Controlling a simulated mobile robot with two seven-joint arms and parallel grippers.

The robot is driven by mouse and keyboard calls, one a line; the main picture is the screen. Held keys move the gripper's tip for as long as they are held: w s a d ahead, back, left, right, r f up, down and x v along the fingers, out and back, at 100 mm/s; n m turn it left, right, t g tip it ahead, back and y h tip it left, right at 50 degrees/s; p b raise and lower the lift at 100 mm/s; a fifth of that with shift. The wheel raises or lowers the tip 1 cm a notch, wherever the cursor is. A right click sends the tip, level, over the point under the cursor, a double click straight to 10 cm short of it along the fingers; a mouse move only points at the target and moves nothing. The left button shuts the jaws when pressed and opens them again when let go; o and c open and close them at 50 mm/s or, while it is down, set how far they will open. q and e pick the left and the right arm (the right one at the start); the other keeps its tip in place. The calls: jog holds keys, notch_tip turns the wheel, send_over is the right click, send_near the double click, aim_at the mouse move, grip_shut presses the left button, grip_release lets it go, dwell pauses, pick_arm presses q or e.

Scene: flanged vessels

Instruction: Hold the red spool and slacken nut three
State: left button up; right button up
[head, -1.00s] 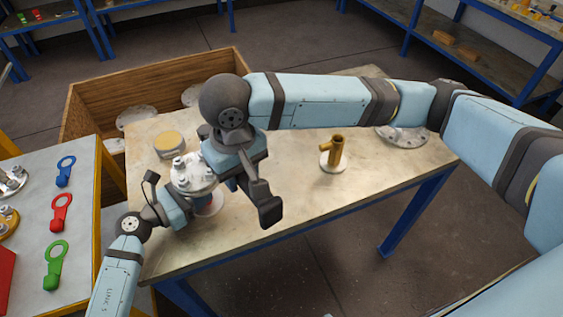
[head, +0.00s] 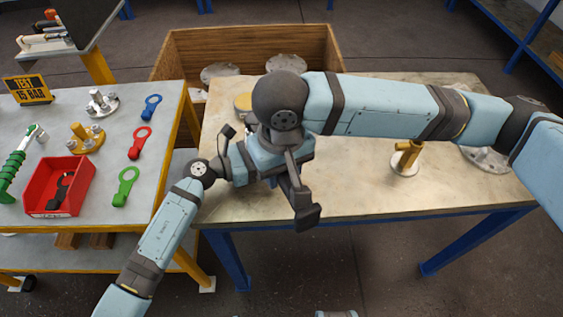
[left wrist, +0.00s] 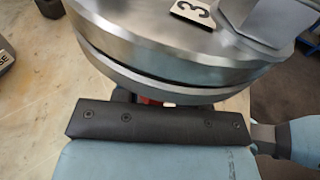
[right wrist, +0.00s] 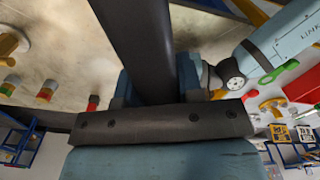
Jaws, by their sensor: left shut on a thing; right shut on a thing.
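My left gripper (head: 240,163) reaches in low from the left, at the flanged vessel on the bench. In the left wrist view the grey flange (left wrist: 150,70) fills the top, with a tag marked 3 (left wrist: 195,10) and a large nut (left wrist: 268,22) beside it. A sliver of the red spool (left wrist: 150,101) shows under the flange, where my left gripper is shut on it. My right gripper (head: 272,160) is shut on a dark long-handled tool (head: 298,190), above the vessel; its bar also fills the right wrist view (right wrist: 140,40). In the head view my arms hide the vessel; the tool's working end is hidden.
A brass fitting (head: 408,155) and another flange (head: 485,158) stand right on the bench (head: 350,190). A wooden crate (head: 250,50) stands behind.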

jog(key=shift+f, duration=0.15)
jog(key=shift+f, duration=1)
jog(key=w+d+n, duration=0.4)
jog(key=d+n, duration=0.1)
jog(key=n, duration=0.1)
jog(key=r, duration=0.5)
jog(key=shift+s+a, duration=0.1)
jog(key=shift+s, duration=0.1)
dwell(1.0)
pick_arm(q)
jog(key=o, duration=0.9)
pick_arm(e)
jog(key=shift+m, duration=0.3)
